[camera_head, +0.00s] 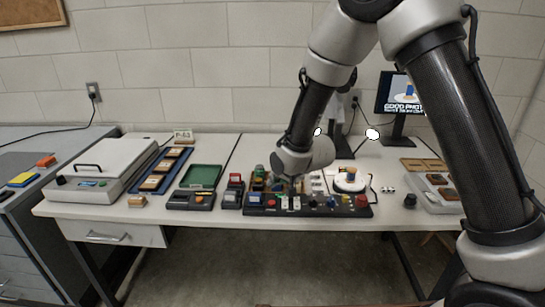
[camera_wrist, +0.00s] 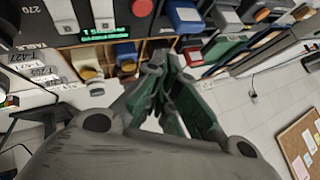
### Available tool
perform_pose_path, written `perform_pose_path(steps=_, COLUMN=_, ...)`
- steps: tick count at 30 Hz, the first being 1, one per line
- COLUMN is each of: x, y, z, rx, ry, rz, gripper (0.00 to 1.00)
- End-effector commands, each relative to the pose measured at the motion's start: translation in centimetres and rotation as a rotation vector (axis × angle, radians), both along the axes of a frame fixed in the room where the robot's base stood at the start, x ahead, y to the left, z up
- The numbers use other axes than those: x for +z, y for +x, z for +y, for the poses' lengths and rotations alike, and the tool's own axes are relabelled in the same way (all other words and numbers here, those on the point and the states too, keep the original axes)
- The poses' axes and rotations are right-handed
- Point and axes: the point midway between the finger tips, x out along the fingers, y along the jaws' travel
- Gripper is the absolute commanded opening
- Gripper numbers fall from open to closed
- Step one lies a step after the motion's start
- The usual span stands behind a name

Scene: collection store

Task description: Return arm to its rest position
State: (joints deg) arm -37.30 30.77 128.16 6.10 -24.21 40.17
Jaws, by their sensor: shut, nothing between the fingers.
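My arm reaches from the right side of the head view over the middle of the table. My gripper (camera_head: 292,187) is at its lower end, small and partly hidden behind my wrist, above the back edge of a black control panel (camera_head: 305,210). In the wrist view my gripper's fingers (camera_wrist: 168,58) are together with nothing between them. Blue, red and yellow parts and a green lit display (camera_wrist: 106,33) lie beyond the fingertips. I cannot tell how far the fingertips are from the panel.
The white table (camera_head: 215,222) holds a grey lidded machine (camera_head: 102,170) at left, a green tray (camera_head: 202,176), a white round device (camera_head: 349,180) and a pale tray of brown pieces (camera_head: 427,202) at right. A monitor (camera_head: 398,94) stands behind. Air above the left side is clear.

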Motion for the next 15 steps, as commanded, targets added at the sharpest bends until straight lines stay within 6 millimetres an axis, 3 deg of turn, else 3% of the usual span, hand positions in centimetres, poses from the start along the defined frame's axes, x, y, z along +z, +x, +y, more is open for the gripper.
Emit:
perform_pose_path(steps=4, x=-2.5, y=-2.6, z=-1.5, rx=0.092, ry=-0.142, rz=0.094, gripper=0.0)
perform_pose_path(steps=8, x=-4.7, y=-6.9, z=-4.2, rx=0.213, ry=-0.304, rz=0.23, gripper=0.0)
perform_pose_path(steps=11, x=-3.5, y=-10.0, z=-6.9, rx=0.304, ry=-0.403, rz=0.317, gripper=0.0)
perform_pose_path(steps=15, x=0.3, y=-13.3, z=-11.7, rx=0.393, ry=-0.493, rz=0.409, gripper=0.0)
